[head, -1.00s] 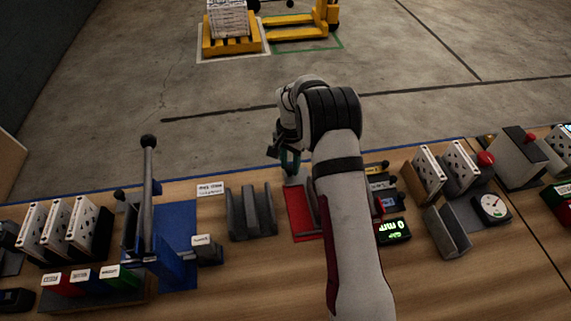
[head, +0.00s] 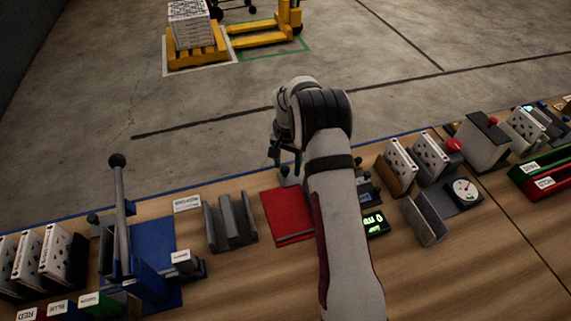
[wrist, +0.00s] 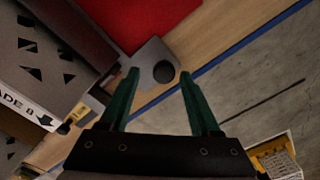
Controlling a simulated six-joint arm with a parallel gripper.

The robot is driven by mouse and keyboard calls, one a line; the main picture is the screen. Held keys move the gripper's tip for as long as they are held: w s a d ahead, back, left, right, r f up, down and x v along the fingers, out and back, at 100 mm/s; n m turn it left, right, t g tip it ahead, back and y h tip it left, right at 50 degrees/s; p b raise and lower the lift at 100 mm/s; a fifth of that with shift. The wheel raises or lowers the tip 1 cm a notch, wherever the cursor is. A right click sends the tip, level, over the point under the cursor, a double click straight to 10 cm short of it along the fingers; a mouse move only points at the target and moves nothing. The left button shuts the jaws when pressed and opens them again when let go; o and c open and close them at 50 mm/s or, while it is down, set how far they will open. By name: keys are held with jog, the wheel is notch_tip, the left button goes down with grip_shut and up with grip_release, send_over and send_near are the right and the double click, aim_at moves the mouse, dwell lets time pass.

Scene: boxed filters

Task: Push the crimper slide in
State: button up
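My gripper (wrist: 159,78) is open, with its two green fingers apart and nothing between the tips that I can see held. In the wrist view a black round knob (wrist: 165,72) on a grey metal plate (wrist: 147,62) lies just beyond the fingertips, roughly between them. I take this knobbed plate as the crimper slide but cannot be sure. A red plate (wrist: 135,22) adjoins it. In the head view my gripper (head: 285,166) is at the far right corner of the red plate (head: 285,213). My forearm hides the machine right of it.
A lever press with a tall handle (head: 120,190) stands on a blue plate (head: 152,240) at the left. A grey slotted holder (head: 229,222) stands left of the red plate. In the wrist view a patterned filter box (wrist: 42,55) is close at the left.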

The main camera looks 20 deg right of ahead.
jog(key=shift+a, duration=0.15)
jog(key=a, duration=0.7)
notch_tip(320, 180, up, 16)
jog(key=s+a+r, duration=0.1)
jog(key=s+r, duration=0.1)
jog(key=s, duration=0.3)
jog(key=s+a+r+n, duration=0.1)
jog(key=s+r, duration=0.1)
jog(key=s, duration=0.4)
jog(key=s+r+y, duration=0.1)
jog(key=s+r, duration=0.2)
jog(key=s, duration=0.3)
jog(key=shift+a+n, duration=0.4)
